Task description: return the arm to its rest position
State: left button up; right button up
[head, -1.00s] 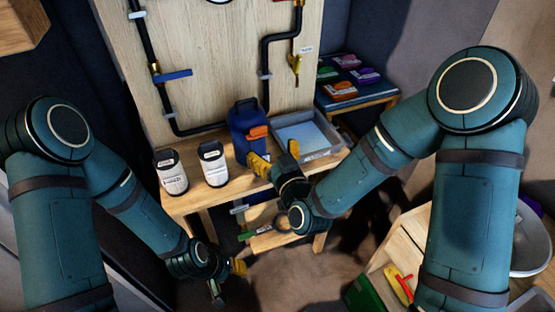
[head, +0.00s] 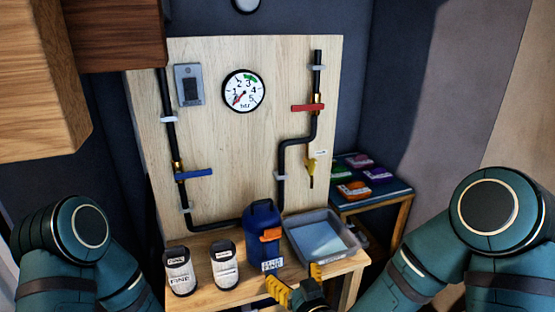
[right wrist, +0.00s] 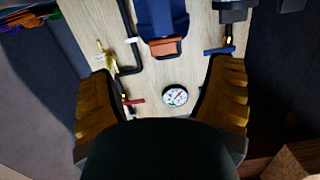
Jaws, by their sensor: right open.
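My right gripper (head: 294,288) shows at the bottom of the head view, just in front of the workbench (head: 215,299). Its yellow-padded fingers are spread with nothing between them. In the right wrist view the same fingers (right wrist: 160,105) stand wide apart, with the board, gauge and blue jug beyond them. My right arm comes in from the lower right. In the head view my left upper arm shows at the lower left; the left gripper is out of the picture.
Behind is a wooden board (head: 225,140) with pipes, a gauge (head: 243,91) and valves. A side table (head: 382,198) holds several coloured packets.

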jog(key=s+d+f+m+g+h, duration=0.1)
jog(key=s+f+g, duration=0.15)
jog(key=f, duration=0.45)
jog(key=s+d+f+m+g, duration=0.1)
jog(key=f+g, duration=0.3)
jog(key=f, duration=0.3)
jog(key=s+d+f+m+g+h, duration=0.1)
jog(key=s+d+f+m+g, duration=0.2)
jog(key=s+f+g, duration=0.4)
jog(key=s+d+f, duration=0.1)
jog(key=s+f, duration=0.2)
jog(key=s, duration=0.1)
jog(key=shift+s+g, duration=0.15)
jog(key=shift+g, duration=0.2)
